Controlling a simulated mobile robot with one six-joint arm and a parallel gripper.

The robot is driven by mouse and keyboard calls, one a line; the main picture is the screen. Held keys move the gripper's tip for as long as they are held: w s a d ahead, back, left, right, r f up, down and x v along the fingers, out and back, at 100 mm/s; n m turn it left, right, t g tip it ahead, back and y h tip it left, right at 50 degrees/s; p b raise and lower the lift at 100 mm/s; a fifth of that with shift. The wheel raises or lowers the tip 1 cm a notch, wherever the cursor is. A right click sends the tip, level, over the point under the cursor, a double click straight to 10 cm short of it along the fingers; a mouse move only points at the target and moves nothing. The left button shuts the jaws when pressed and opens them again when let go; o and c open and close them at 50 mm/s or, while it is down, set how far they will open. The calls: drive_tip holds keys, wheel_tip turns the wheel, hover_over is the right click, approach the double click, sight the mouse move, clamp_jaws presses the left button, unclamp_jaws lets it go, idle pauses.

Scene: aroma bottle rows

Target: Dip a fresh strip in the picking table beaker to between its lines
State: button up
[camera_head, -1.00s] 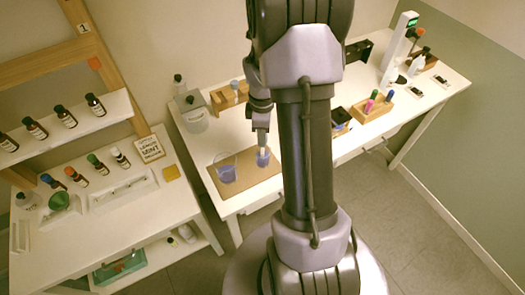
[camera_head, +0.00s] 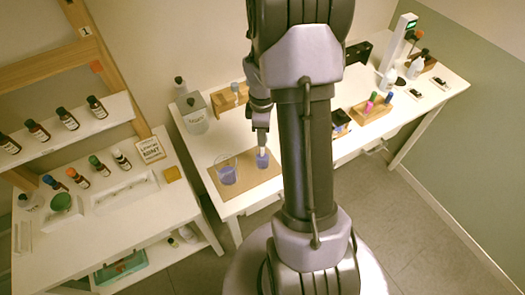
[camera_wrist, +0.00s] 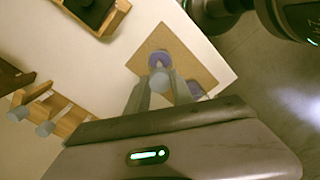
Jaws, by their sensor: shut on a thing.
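My gripper (camera_head: 262,133) is pointed down over the small beaker (camera_head: 262,161) with purple liquid on the brown mat. In the wrist view my gripper (camera_wrist: 158,84) is shut on a strip, whose grey-blue top (camera_wrist: 160,81) shows between the fingers. The strip's lower end is hidden there; in the head view a pale piece reaches down to the beaker's mouth. I cannot tell how deep it sits or see the lines. The small beaker shows past the fingers (camera_wrist: 158,59). A larger beaker (camera_head: 226,174) with purple liquid stands to its left.
A wooden rack (camera_head: 230,98) with grey-blue tops is behind the mat (camera_head: 239,186); it also shows in the wrist view (camera_wrist: 72,122). A lidded canister (camera_head: 193,114) stands behind left. A wooden holder with coloured caps (camera_head: 371,108) is to the right. Bottles fill the left bench.

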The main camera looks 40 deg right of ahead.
drive_tip(key=shift+r+p, duration=2)
drive_tip(key=shift+r, duration=0.7)
drive_tip(key=shift+f, duration=0.1)
